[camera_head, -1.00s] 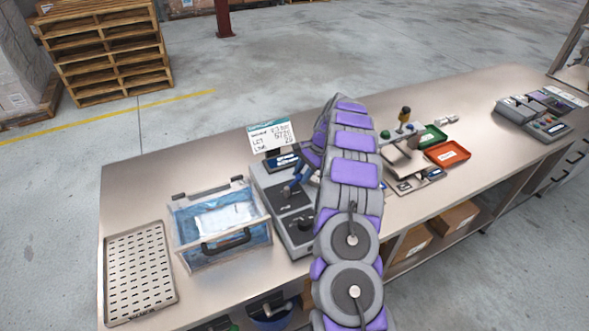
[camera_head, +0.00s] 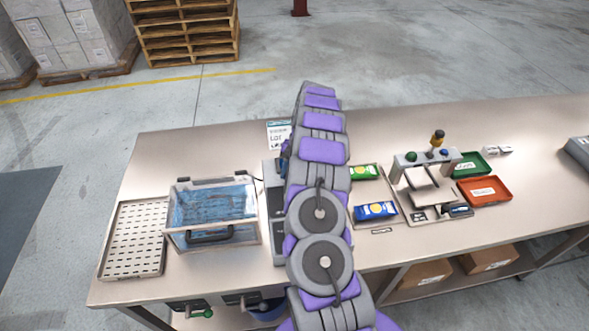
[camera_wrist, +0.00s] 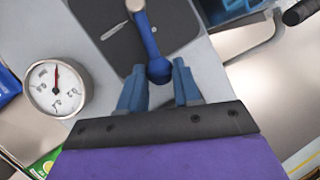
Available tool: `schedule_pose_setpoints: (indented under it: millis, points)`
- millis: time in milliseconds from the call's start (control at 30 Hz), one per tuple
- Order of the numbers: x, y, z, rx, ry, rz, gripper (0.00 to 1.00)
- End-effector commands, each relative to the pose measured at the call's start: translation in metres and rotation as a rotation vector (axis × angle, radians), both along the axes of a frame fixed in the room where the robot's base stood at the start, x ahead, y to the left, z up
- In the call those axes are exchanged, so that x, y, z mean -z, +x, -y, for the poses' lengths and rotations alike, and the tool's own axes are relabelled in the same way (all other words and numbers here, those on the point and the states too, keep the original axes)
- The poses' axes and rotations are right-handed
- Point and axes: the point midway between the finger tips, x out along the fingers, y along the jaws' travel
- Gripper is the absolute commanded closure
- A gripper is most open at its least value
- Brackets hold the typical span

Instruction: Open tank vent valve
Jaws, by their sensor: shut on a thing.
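The vent valve's blue lever (camera_wrist: 147,35) shows in the wrist view, running from a silver pivot at the top edge down to a round blue knob (camera_wrist: 158,70). My gripper (camera_wrist: 160,80) is shut on the knob, a blue finger on either side. The lever lies over a dark plate (camera_wrist: 172,22) on a grey panel (camera_wrist: 110,72). A dial gauge (camera_wrist: 57,88) is left of it. In the head view the clear tank (camera_head: 211,245) with blue contents stands left of my arm. My arm hides my gripper, the lever and most of the valve unit (camera_head: 270,203) there.
A perforated tray (camera_head: 136,238) lies left of the tank. Right of my arm are a green packet (camera_head: 364,172), a blue packet (camera_head: 376,210), a small press (camera_head: 430,176), and green (camera_head: 480,165) and orange (camera_head: 484,191) trays. The bench front right of the tank is fairly clear.

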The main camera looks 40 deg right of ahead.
Motion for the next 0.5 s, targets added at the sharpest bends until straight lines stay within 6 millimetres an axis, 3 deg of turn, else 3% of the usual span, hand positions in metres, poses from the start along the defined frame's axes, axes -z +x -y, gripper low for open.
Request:
schedule_pose_setpoints:
  millis: [500]
  points:
    - [0.0, 0.011, -0.013, -0.201, 0.002, 0.005, 1.0]
